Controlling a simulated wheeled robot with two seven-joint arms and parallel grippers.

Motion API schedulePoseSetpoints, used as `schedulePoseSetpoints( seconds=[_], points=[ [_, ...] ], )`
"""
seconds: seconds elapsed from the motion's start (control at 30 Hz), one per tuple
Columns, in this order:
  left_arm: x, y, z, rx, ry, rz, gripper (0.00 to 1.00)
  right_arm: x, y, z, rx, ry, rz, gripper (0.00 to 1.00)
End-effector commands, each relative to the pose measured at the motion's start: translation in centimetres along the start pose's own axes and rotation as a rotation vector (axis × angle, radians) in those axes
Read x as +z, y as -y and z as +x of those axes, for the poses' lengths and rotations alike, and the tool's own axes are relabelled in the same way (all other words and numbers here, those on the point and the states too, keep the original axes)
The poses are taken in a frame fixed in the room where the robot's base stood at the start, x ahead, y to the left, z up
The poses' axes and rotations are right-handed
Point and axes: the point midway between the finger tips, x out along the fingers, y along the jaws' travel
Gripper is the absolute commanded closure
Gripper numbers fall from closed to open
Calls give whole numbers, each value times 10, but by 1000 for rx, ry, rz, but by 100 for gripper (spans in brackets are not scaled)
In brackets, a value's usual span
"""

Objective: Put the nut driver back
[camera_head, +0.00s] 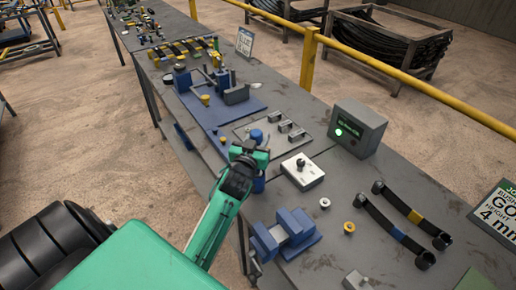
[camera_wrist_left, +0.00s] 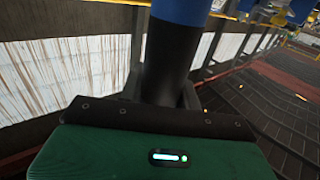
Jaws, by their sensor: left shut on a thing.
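My left gripper (camera_head: 252,158) is over the near edge of the grey workbench (camera_head: 330,225), beside a light grey control box. It is shut on a tool that I take to be the nut driver. In the left wrist view the nut driver (camera_wrist_left: 172,60) is a thick dark cylinder with a blue band at the top of the picture. I cannot make out the nut driver's holder for certain. My right gripper is not in view.
The grey control box (camera_head: 302,171) has a black knob. Behind it are a plate with metal blocks (camera_head: 290,130) and a screen box (camera_head: 357,128). A blue vise-like fixture (camera_head: 287,234) stands near the front edge. Dark strips (camera_head: 395,232) lie at right. A yellow rail (camera_head: 400,75) runs behind.

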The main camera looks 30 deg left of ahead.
Motion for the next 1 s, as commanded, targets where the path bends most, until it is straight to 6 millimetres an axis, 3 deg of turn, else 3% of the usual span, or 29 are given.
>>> schedulePoseSetpoints(
  seconds=[0.17,0.4,0.83,0.87,0.97,1.0],
  points=[
    [10,0,0,0,-3,-1,100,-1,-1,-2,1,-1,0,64],
    [42,0,0,0,-1,-1,100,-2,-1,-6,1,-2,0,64],
    [49,0,0,1,-5,-1,100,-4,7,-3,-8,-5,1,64],
    [52,0,0,0,0,-1,64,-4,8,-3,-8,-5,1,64],
    [51,0,0,0,0,-1,45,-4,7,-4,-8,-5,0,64],
    [51,0,0,0,0,0,45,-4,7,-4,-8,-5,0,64]
  ],
)
